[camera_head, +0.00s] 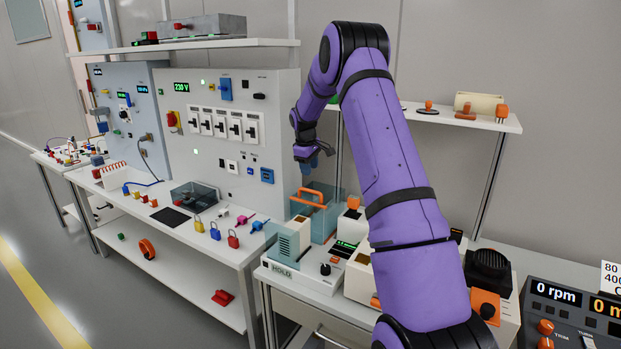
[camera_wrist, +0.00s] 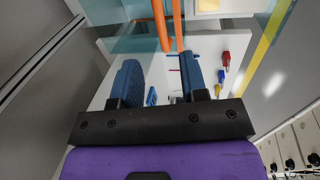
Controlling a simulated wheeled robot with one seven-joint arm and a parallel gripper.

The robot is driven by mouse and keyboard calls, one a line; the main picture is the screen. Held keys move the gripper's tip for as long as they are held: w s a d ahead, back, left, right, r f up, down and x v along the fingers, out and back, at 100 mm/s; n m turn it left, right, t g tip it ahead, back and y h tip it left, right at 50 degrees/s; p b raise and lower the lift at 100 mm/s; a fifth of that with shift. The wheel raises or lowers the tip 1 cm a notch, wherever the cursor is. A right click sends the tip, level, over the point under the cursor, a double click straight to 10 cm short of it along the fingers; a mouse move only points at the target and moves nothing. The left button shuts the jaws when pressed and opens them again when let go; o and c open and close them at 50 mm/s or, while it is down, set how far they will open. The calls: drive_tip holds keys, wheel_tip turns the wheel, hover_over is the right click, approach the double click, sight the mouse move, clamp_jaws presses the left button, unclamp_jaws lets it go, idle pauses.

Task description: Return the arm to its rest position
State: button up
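My purple arm reaches from the lower right up and over to the left in the head view, bent at its elbow near the top. My gripper (camera_head: 314,163) points down above the teal clear-walled box with the orange handle (camera_head: 312,197). In the wrist view my gripper (camera_wrist: 160,72) has its two blue fingers spread apart, with nothing held between them. The orange handle shows just beyond the fingertips in the wrist view (camera_wrist: 162,25). A gap shows between gripper and handle in the head view.
A grey panel with breaker switches (camera_head: 223,125) stands left of the gripper. A shelf (camera_head: 465,118) holding small items is behind the arm. Padlocks (camera_head: 215,231) lie on the left bench. A black rpm device (camera_head: 575,310) stands at lower right. Open space shows above the arm.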

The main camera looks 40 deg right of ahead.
drive_tip(key=shift+a+r, duration=0.15)
drive_tip(key=shift+r, duration=0.55)
drive_tip(key=s+a+r+m+t, duration=0.1)
drive_tip(key=s+a+r, duration=0.7)
drive_tip(key=a+r, duration=0.2)
drive_tip(key=s+a+r+m+t, duration=0.1)
drive_tip(key=s+a+r, duration=0.7)
drive_tip(key=a+r, duration=0.25)
drive_tip(key=s+a, duration=0.4)
drive_tip(key=s, duration=0.5)
drive_tip(key=s+a+f+m+t+y, duration=0.1)
drive_tip(key=s+a, duration=0.4)
drive_tip(key=s, duration=0.4)
drive_tip(key=s+a+t+y, duration=0.1)
drive_tip(key=s+a, duration=0.3)
drive_tip(key=s, duration=0.6)
drive_tip(key=shift+a+f+m, duration=0.4)
